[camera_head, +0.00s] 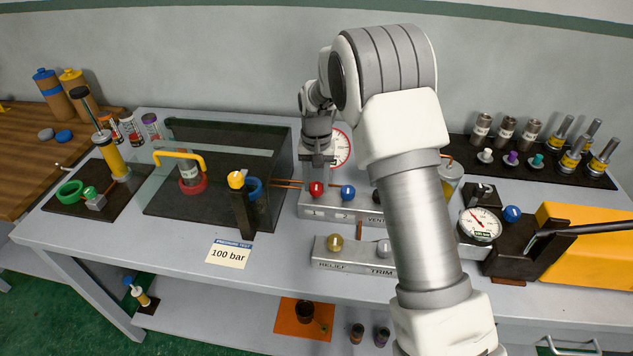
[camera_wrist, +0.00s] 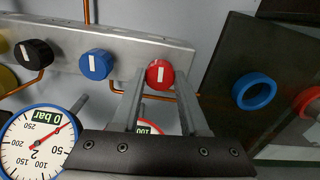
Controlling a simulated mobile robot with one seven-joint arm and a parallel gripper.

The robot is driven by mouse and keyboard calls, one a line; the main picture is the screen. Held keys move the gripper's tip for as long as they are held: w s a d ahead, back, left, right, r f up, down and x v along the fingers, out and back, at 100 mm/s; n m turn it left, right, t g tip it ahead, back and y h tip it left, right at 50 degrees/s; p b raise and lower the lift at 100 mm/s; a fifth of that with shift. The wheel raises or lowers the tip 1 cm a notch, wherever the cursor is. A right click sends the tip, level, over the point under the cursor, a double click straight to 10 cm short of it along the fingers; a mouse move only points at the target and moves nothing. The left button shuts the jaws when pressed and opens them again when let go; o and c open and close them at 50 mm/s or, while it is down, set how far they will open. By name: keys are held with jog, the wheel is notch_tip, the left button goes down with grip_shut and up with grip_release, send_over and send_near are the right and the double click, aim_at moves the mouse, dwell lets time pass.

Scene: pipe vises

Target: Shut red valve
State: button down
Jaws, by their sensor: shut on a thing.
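The red valve knob (camera_head: 316,188) sits at the left end of a grey metal valve block (camera_head: 338,213), left of a blue knob (camera_head: 348,192). In the wrist view the red knob (camera_wrist: 160,74) is round with a white line that stands nearly upright. My gripper (camera_head: 317,177) reaches down to it from above and behind. In the wrist view my gripper's fingers (camera_wrist: 161,84) lie on both sides of the red knob, shut on it. A black knob (camera_wrist: 33,53) also shows there. My arm hides the right part of the block in the head view.
A dark see-through enclosure (camera_head: 215,165) stands left of the block. A red-rimmed gauge (camera_head: 340,148) stands behind the gripper. In front is a second block (camera_head: 352,262) marked RELIEF and TRIM, with a brass knob (camera_head: 335,243). A "100 bar" card (camera_head: 229,254) lies at front left.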

aim_at(317, 186)
jog(key=shift+m, duration=0.6)
jog(key=shift+c, duration=2.1)
grip_release()
notch_tip(317, 186, up, 18)
jog(key=shift+f+p, duration=0.25)
jog(key=shift+p, duration=0.15)
jog(key=shift+r, duration=0.1)
